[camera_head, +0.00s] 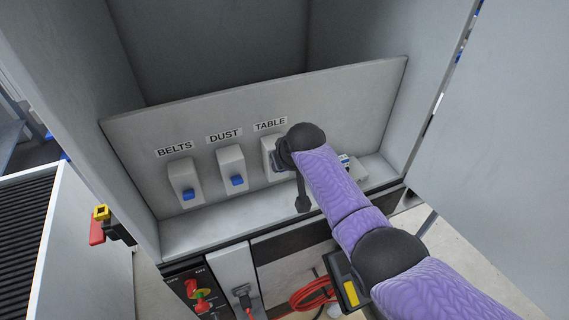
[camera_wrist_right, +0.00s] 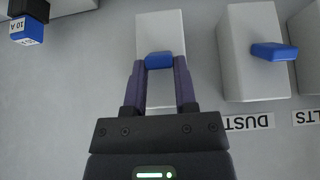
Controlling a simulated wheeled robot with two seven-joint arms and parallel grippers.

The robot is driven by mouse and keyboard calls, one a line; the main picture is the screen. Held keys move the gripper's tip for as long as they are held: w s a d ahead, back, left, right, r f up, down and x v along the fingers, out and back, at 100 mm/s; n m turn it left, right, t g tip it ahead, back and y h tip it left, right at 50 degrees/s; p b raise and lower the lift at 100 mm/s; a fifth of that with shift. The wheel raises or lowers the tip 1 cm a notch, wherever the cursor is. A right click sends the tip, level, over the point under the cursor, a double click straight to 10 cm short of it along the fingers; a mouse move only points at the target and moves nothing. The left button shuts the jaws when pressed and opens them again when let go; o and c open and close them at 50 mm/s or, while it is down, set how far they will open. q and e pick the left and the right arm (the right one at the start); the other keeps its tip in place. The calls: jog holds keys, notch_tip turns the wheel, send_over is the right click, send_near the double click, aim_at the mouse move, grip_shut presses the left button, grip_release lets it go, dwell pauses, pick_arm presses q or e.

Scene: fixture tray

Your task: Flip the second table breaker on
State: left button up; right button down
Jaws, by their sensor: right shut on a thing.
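A grey panel (camera_head: 330,100) carries three grey breaker boxes under the labels BELTS, DUST and TABLE. The BELTS switch (camera_head: 188,194) and the DUST switch (camera_head: 237,180) are blue and uncovered. The TABLE breaker box (camera_head: 268,158) is largely hidden behind my right arm in the head view. In the right wrist view, which is upside down, my right gripper (camera_wrist_right: 159,64) is shut on the blue switch (camera_wrist_right: 159,58) of this box (camera_wrist_right: 160,28). The DUST switch (camera_wrist_right: 274,52) stands beside it. My left gripper is not in view.
A blue block marked 10 A (camera_wrist_right: 27,34) on a black part sits beside the TABLE box. Small blue and white pieces (camera_head: 345,160) show right of my wrist. Cabinet walls (camera_head: 75,100) enclose the panel. A red cable (camera_head: 312,293) lies below.

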jog(key=shift+w+r+g, duration=0.1)
jog(key=shift+g, duration=0.2)
dwell(0.4)
jog(key=shift+c, duration=2)
grip_release()
jog(key=shift+r, duration=0.3)
jog(key=p+v, duration=0.1)
jog(key=v, duration=0.8)
jog(key=shift+r+p, duration=0.15)
jog(key=shift+p, duration=0.2)
jog(key=shift+a, duration=0.1)
